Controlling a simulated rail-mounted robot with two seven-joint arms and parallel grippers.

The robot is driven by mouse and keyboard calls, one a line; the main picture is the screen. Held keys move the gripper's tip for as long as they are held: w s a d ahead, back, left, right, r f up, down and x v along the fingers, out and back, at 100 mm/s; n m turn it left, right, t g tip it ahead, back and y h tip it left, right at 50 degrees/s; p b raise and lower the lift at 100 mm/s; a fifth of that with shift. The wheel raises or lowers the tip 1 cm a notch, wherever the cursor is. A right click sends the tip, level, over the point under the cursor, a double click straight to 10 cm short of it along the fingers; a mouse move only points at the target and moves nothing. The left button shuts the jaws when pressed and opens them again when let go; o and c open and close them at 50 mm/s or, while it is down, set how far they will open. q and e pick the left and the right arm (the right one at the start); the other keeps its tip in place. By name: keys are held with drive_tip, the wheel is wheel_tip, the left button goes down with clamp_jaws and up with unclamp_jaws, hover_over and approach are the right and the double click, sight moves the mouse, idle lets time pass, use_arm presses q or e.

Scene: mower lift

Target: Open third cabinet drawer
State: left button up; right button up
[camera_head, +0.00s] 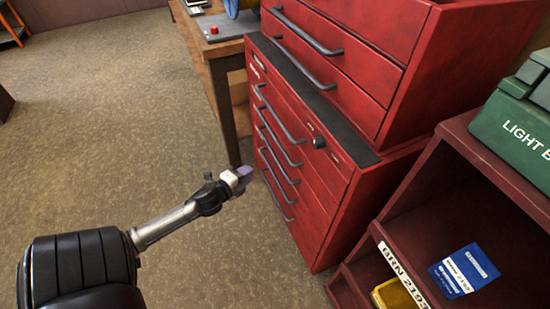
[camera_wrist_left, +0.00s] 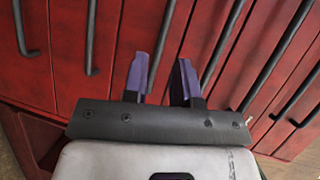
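The red cabinet (camera_head: 325,190) stands right of centre in the head view, with several dark bar handles, including an upper handle (camera_head: 279,115) and the lowest handle (camera_head: 275,190). Its visible drawers look shut. My left gripper (camera_head: 243,177) is in front of the lower handles, at the cabinet's left. In the left wrist view its two purple fingers (camera_wrist_left: 162,80) are apart. One dark handle (camera_wrist_left: 160,45) appears between or just beyond them; I cannot tell whether they touch it. Which drawer this handle belongs to is unclear. My right gripper is not in view.
A red tool chest (camera_head: 365,50) sits on top of the cabinet. A dark red shelf (camera_head: 425,220) with a green box (camera_head: 515,130) and a blue packet (camera_head: 465,272) stands at the right. A wooden table (camera_head: 220,50) is behind.

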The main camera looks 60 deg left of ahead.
sight(275, 155)
use_arm(q)
drive_tip(key=shift+m+t+h, duration=0.4)
drive_tip(key=shift+m, duration=0.5)
drive_tip(key=shift+d+r+b+x, duration=0.1)
drive_tip(key=shift+b+x, duration=1)
drive_tip(key=shift+x, duration=1.25)
drive_tip(key=shift+d+r+b+x, duration=0.15)
drive_tip(key=shift+b+x, duration=0.9)
drive_tip(key=shift+x, duration=1.25)
drive_tip(key=shift+d+r+b+x, duration=0.1)
drive_tip(key=shift+b+x, duration=1)
drive_tip(key=shift+x, duration=1.25)
drive_tip(key=shift+w, duration=0.1)
clamp_jaws()
